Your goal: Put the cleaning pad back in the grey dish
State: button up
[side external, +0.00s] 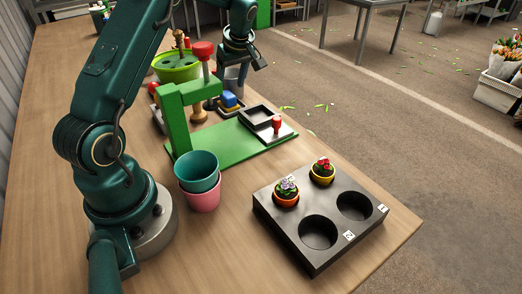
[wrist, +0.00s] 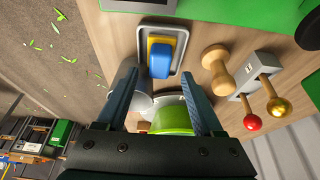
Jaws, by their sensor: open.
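The cleaning pad (wrist: 160,60), blue on yellow, appears to lie inside the rim of the grey dish (wrist: 163,27) in the wrist view. In the side external view the pad (side external: 229,99) and the dark-looking dish (side external: 235,111) sit behind the green stand, partly hidden by it. My gripper (wrist: 160,82) is open, with its two fingers apart and nothing between them. The pad lies beyond the fingertips and apart from them. In the side external view my gripper (side external: 246,60) is above the table, behind the pad.
A grey metal cup (wrist: 137,102) and a lime-green planter (wrist: 174,118) are close below my fingers. A wooden tamper (wrist: 217,66) and a block with red and gold knobs (wrist: 262,88) stand beside the dish. The green stand (side external: 180,123) rises in front.

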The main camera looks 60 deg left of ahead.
jog(key=shift+d+r, duration=0.2)
jog(key=shift+r, duration=0.25)
jog(key=s+d+r+m+t+h, duration=0.1)
jog(key=s+d+r+m, duration=0.25)
jog(key=d, duration=0.35)
jog(key=s+d+r+m+t+h, duration=0.1)
jog(key=s+d+r+m+t, duration=0.1)
jog(key=s+d+r+m, duration=0.25)
jog(key=s+d+r+m+t, duration=0.1)
jog(key=d+r+m, duration=0.25)
jog(key=d, duration=0.45)
jog(key=s+d+f+m+t+h, duration=0.1)
jog(key=s+d+f+m+h, duration=0.1)
jog(key=s+d+m, duration=0.4)
jog(key=shift+s+d+f+t, duration=0.3)
jog(key=shift+s+f, duration=0.3)
jog(key=shift+s, duration=0.55)
jog(key=shift+m, duration=0.25)
